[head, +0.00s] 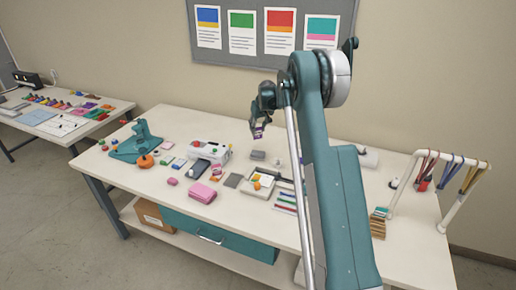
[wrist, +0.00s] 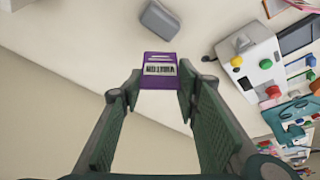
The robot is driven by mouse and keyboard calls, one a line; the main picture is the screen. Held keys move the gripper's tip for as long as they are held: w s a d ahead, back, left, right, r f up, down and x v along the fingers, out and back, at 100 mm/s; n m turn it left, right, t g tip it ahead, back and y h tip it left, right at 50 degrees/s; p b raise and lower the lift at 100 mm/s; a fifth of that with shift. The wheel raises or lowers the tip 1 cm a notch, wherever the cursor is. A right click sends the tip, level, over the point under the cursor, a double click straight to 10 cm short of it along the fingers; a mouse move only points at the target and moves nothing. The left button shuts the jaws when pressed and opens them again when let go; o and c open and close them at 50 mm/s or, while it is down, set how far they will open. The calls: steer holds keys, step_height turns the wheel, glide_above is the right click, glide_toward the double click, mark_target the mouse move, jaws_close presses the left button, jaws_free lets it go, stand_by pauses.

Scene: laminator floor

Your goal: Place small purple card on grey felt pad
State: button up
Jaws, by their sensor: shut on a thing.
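The small purple card (wrist: 160,81), with a white printed label, is held between the fingertips of my gripper (wrist: 159,88). In the head view, my gripper (head: 259,121) is above the back of the table, with the purple card (head: 258,133) below its fingers. A flat dark grey square (head: 233,181) lies on the table nearer the front and looks like the felt pad. A thicker grey block (head: 257,155) lies behind it; it also shows in the wrist view (wrist: 159,20), apart from the card.
A white box with coloured knobs (head: 210,150) stands left of the grey block. A pink pouch (head: 202,193) and a shallow tray (head: 258,187) flank the grey square. A white rack with hanging bands (head: 445,172) stands at the right.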

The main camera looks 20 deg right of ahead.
mark_target(258, 136)
steer(key=shift+f, duration=2.75)
steer(key=shift+f, duration=1.85)
steer(key=shift+f, duration=0.15)
steer(key=shift+o, duration=1)
steer(key=o, duration=0.5)
steer(key=shift+c, duration=0.2)
